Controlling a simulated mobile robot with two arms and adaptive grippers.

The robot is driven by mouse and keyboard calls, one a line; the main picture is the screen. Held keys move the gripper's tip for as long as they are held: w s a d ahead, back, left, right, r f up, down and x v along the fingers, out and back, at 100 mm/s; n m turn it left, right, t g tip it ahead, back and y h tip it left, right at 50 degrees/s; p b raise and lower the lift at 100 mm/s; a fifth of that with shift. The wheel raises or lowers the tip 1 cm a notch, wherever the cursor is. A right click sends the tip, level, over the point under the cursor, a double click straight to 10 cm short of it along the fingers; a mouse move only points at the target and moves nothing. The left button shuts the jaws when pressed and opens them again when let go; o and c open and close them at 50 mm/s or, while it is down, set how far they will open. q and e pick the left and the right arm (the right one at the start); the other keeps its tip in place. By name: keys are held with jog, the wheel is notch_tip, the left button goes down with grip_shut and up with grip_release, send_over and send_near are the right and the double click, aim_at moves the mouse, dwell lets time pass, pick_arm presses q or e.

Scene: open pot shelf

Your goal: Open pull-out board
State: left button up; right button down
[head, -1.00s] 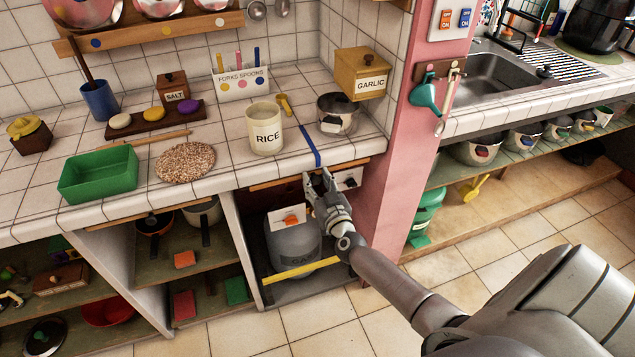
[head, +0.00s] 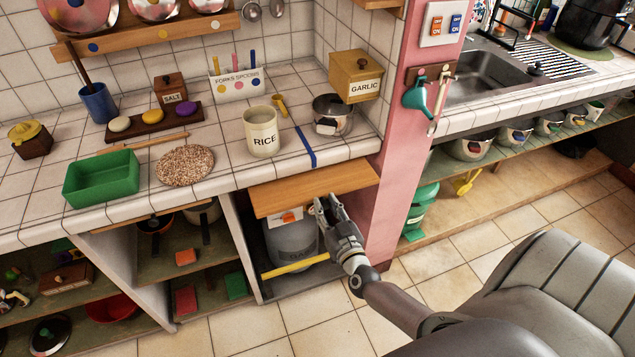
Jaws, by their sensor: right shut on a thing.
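The pull-out board (head: 300,188) is a flat wooden board under the tiled counter. It sticks out from below the counter edge, above the grey gas bottle compartment. My right gripper (head: 328,203) is at the board's front edge, right of its middle, and is shut on it. The fingers partly hide that edge. My left gripper is not in view.
A pink pillar (head: 400,140) stands close right of the board. Below are a grey bottle (head: 290,243) and a yellow bar (head: 295,266). Floor in front is clear.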

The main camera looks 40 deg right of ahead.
jog(key=p+v, duration=0.3)
jog(key=v, duration=1)
jog(key=shift+s+f, duration=0.1)
jog(key=c, duration=1.2)
grip_release()
jog(key=shift+o, duration=0.2)
jog(key=v, duration=1.2)
jog(key=shift+d, duration=0.1)
